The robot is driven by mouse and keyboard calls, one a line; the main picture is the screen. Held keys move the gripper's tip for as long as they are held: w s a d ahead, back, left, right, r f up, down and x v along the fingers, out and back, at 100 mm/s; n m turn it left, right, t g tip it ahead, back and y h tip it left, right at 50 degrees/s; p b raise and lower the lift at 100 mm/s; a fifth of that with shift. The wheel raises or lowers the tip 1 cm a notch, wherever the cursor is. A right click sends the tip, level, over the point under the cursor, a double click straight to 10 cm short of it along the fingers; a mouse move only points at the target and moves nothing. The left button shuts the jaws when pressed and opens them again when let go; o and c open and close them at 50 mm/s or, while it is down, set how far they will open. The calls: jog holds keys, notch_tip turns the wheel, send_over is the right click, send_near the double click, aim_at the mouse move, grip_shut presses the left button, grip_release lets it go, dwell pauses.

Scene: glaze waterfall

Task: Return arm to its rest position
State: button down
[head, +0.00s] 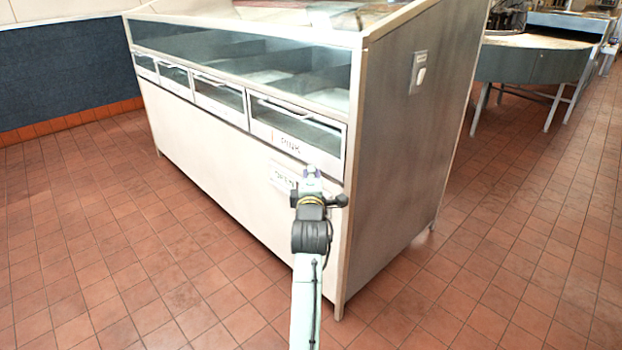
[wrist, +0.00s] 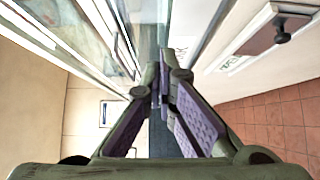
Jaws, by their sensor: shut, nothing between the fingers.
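My arm reaches forward from the bottom of the head view. My gripper (head: 311,172) is at the front of a white cabinet, near the right end of its front face, just below the drawer marked PINK (head: 297,135). The arm hides part of a paper label (head: 281,176) there. In the wrist view my gripper (wrist: 160,80) has its purple-padded fingers brought together at the tips, with nothing held between them. Whether the fingers touch the cabinet cannot be told.
The cabinet (head: 220,155) has a glazed top and a row of drawers, all seemingly shut. Its grey side panel (head: 405,160) stands to the right of my arm. A round table (head: 530,60) stands at the back right. Tiled floor (head: 120,260) is open on both sides.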

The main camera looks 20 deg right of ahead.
jog(key=shift+s+a, duration=0.2)
jog(key=shift+s, duration=0.2)
